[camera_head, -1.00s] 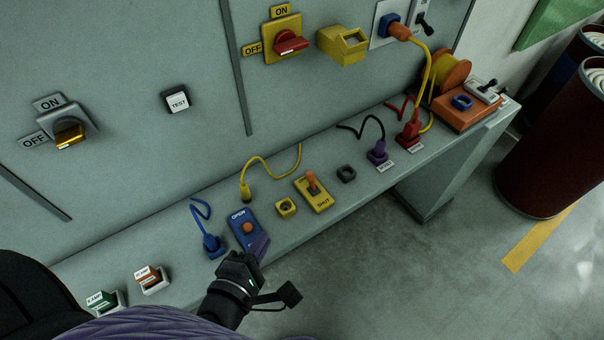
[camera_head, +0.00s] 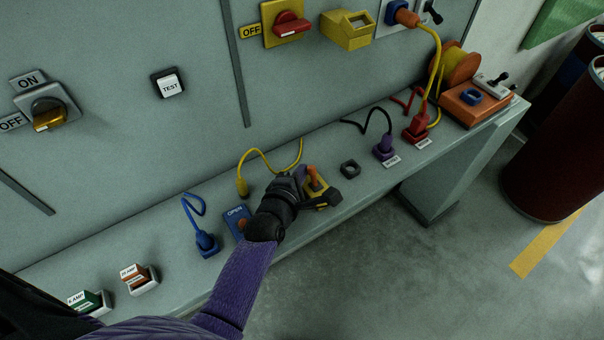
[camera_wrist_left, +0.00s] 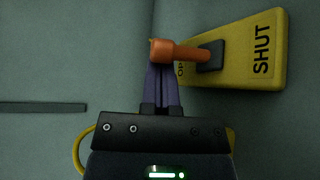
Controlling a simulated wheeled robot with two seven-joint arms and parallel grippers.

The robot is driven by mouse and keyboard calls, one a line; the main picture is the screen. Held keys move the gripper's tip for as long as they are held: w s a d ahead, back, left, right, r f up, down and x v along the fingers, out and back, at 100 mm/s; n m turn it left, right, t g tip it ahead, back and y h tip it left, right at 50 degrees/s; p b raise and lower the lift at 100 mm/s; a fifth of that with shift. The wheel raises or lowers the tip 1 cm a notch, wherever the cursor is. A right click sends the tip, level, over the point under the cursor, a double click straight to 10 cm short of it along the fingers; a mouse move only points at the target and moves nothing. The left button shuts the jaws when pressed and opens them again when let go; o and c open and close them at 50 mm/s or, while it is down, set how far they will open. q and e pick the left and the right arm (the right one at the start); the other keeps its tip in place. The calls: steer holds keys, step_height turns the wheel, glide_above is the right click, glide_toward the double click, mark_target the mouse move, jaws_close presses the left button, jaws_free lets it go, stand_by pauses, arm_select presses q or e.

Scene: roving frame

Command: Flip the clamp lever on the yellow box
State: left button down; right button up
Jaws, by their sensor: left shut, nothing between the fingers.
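The yellow box (camera_head: 322,203) lies on the bench ledge, partly hidden by my left gripper in the head view. Its orange lever (camera_head: 313,176) sticks up from the plate. In the left wrist view the yellow box (camera_wrist_left: 262,60) shows "SHUT" at its right end and part of a label, "OP", at its left. The lever (camera_wrist_left: 185,51) points left there, its knob over the left edge. My left gripper (camera_head: 301,180) is shut and empty beside the lever. In the wrist view its purple fingertips (camera_wrist_left: 163,68) are just below the knob; contact is unclear. My right gripper is not seen.
A blue "OPEN" box (camera_head: 236,219) is partly behind my left arm. The wall panel rises behind; open floor lies in front.

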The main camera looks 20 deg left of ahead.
arm_select(q)
steer(key=shift+w+f, duration=0.1)
steer(key=shift+w, duration=0.25)
